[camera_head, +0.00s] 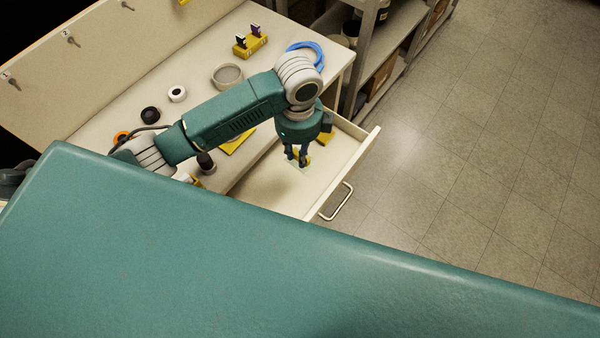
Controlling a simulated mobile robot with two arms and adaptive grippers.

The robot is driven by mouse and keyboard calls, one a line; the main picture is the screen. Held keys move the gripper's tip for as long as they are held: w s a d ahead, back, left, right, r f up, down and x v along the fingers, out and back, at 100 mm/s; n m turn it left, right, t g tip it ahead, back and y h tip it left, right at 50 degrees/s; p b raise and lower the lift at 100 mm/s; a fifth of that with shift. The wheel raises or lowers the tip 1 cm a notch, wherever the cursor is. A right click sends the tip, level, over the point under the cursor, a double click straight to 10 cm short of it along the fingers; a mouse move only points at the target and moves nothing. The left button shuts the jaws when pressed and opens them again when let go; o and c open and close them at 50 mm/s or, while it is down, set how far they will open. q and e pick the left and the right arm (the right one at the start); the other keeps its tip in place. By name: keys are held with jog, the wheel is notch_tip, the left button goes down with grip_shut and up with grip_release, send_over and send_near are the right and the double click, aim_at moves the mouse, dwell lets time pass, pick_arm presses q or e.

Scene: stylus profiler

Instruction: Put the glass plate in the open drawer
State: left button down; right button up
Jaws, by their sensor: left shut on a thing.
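The open drawer (272,191) is pulled out from under the workbench, with its wire handle (337,201) at the front right. My left gripper (302,163) points down over the inside of the drawer. It is shut on a small, pale, see-through piece, which looks like the glass plate (296,164). I cannot tell whether the plate touches the drawer floor. A yellow item shows behind the fingers. My right gripper is not in view.
A shelf (390,40) stands behind the drawer. The tiled floor at right is clear.

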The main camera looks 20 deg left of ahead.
pick_arm(q)
jog(key=f, duration=0.7)
jog(key=shift+d+f, duration=0.25)
jog(key=shift+f, duration=0.85)
notch_tip(320, 180, down, 3)
jog(key=shift+f+p, duration=0.1)
jog(key=shift+p, duration=0.2)
jog(key=shift+f, duration=0.3)
jog(key=c, duration=1.6)
grip_release()
jog(key=shift+o, duration=0.3)
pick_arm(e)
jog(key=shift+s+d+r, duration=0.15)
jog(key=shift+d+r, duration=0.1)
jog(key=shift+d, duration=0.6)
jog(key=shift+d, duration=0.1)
pick_arm(q)
jog(key=shift+r, duration=0.2)
